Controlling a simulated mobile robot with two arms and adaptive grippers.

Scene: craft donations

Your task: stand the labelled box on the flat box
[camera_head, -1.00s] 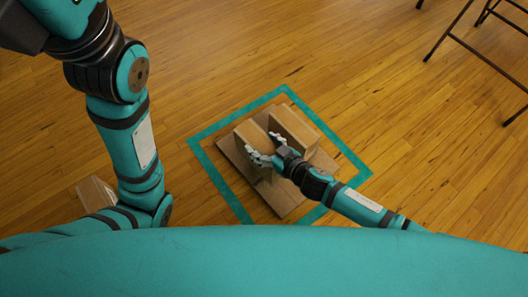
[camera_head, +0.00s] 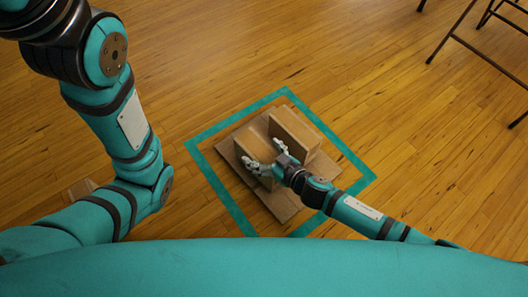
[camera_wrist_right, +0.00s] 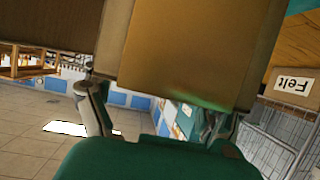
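The flat box (camera_head: 280,204) lies on the floor inside a teal tape square. Two brown boxes stand upright on it side by side: a left box (camera_head: 244,134) and a right box (camera_head: 296,133). No label shows on either one in the head view. My right gripper (camera_head: 267,157) is at the near end of the left box, its fingers spread apart on either side. In the right wrist view a plain brown box face (camera_wrist_right: 190,50) fills the space ahead of the open fingers. Whether a finger touches it I cannot tell. My left gripper is out of view.
The teal tape (camera_head: 216,184) frames the flat box, with bare wooden floor around. Another box (camera_head: 82,188) is mostly hidden behind my left arm. Dark metal legs (camera_head: 452,32) stand at upper right. A box marked "Felt" (camera_wrist_right: 293,85) shows in the right wrist view.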

